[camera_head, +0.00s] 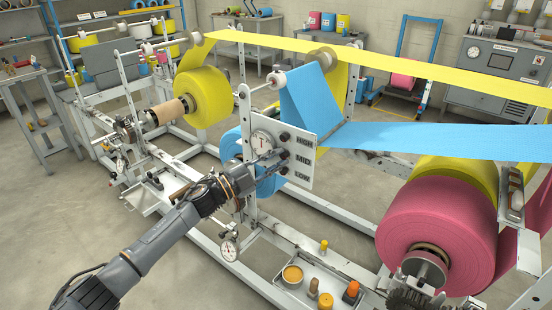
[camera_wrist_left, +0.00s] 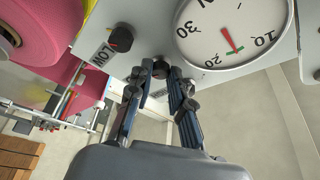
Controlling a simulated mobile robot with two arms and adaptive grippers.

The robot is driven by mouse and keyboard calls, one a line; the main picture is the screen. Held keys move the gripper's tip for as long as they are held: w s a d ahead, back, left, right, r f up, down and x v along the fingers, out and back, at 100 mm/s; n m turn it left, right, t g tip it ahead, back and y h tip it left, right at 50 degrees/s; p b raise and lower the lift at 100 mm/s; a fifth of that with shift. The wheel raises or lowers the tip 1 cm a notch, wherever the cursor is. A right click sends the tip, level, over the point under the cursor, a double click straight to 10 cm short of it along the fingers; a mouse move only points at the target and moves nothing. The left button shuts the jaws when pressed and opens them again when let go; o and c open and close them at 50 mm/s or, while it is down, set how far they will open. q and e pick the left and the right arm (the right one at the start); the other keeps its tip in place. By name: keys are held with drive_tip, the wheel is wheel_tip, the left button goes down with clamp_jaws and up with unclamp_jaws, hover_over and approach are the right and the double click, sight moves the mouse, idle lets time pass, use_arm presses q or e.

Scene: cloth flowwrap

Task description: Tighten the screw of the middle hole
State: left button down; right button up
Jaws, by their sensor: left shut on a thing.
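A white gauge panel (camera_head: 318,143) carries the labels HIGH, MID and LOW with a dark knob-headed screw by each. My left gripper (camera_head: 276,154) reaches the panel from the left at the height of the MID label. In the left wrist view its fingers (camera_wrist_left: 163,78) are closed around the middle screw (camera_wrist_left: 160,68), whose dark round head shows between the fingertips. The low screw (camera_wrist_left: 121,38), with a red mark, sits beside the LOW label (camera_wrist_left: 100,55), apart from the fingers. I cannot make out the high screw surely in the wrist view. My right gripper is not in view.
A round dial gauge (camera_wrist_left: 232,28) is close beside the fingers. A blue web (camera_head: 310,95) runs just behind the panel. A pink roll (camera_head: 435,232) stands at right and a yellow roll (camera_head: 207,95) at back left. A parts tray (camera_head: 300,268) lies below the panel.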

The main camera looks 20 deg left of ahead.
use_arm(q)
drive_tip(key=m+p, duration=0.1)
drive_tip(key=m, duration=0.1)
drive_tip(key=m+g, duration=0.1)
drive_tip(key=m, duration=0.1)
drive_tip(key=shift+a+r+p, duration=0.1)
drive_tip(key=shift+r+p, duration=0.1)
drive_tip(key=shift+p, duration=0.2)
drive_tip(key=shift+m+g+y+p, duration=0.7)
drive_tip(key=shift+m+p, duration=0.45)
drive_tip(key=shift+m, duration=0.45)
drive_tip(key=c, duration=1.5)
unclamp_jaws()
drive_tip(key=v, duration=1.2)
